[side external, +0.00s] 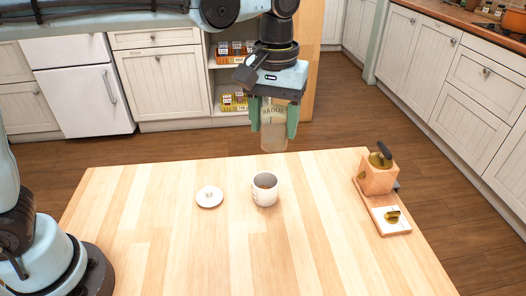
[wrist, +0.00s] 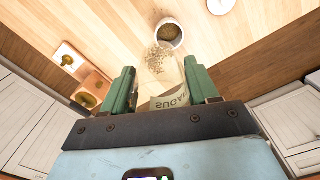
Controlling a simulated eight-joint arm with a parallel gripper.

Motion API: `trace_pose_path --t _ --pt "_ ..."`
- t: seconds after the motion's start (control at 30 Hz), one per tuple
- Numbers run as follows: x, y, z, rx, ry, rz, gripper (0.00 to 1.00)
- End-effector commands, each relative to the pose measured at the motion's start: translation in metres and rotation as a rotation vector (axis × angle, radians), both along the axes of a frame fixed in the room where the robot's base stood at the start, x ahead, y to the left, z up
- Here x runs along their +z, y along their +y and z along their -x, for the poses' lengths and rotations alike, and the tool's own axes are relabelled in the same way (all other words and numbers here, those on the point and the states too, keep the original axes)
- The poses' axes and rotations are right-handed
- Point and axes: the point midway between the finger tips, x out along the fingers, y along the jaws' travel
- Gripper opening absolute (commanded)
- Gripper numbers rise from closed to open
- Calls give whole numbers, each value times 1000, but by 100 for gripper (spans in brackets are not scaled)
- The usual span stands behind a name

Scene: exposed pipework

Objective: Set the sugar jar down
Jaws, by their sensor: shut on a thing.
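The sugar jar (side external: 273,134) is a see-through jar with a pale label, held roughly upright between the green fingers of my gripper (side external: 273,122). In the side view it hangs beyond the far edge of the wooden table and looks clear of it. In the wrist view the jar (wrist: 160,62) shows pale grains and a label reading "SUGAR" upside down. My gripper (wrist: 159,70) is shut on it there, one finger on each side. The fingers partly hide the jar.
A white mug (side external: 264,190) stands on the table (side external: 150,240); brown contents show in the wrist view. A small white round dish or lid (side external: 209,196) lies left of it. A wooden block stand (side external: 377,180) with a black handle is at right. The table's front is clear.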

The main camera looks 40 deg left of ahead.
Motion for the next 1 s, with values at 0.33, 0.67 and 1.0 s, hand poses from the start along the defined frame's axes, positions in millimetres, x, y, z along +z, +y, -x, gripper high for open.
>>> trace_pose_path --t 0.33,0.67,1.0 --pt "0 -122 91 8 -1 -1 23" --pt "-2 -168 149 25 -2 -2 23" --pt "-44 -166 145 30 -2 -2 23"
